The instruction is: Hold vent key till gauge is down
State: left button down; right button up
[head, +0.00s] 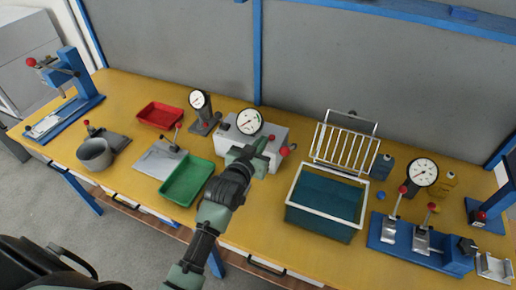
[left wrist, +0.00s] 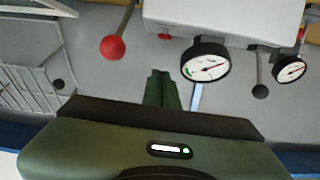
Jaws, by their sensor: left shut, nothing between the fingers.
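A white-faced gauge (head: 249,121) stands on a pale grey box (head: 278,130) near the back middle of the table. The gauge also shows in the left wrist view (left wrist: 205,62), with a green arc and a red needle. My left gripper (head: 262,144) is in front of the box, right of and below the gauge. Its fingers (left wrist: 164,78) are shut with nothing between them. A lever with a red ball (head: 284,151) is at the box's right; it also shows in the wrist view (left wrist: 112,48). I cannot make out the vent key for certain. My right gripper is not in view.
A second gauge (head: 198,100) stands to the left on its own post. A green tray (head: 187,181) and a red tray (head: 160,115) are left of my arm. A teal tank with a white rim (head: 325,205) and a white rack (head: 343,146) are to the right.

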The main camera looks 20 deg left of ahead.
pick_arm(q)
jog(key=v, duration=0.3)
jog(key=shift+r, duration=0.2)
dwell(0.3)
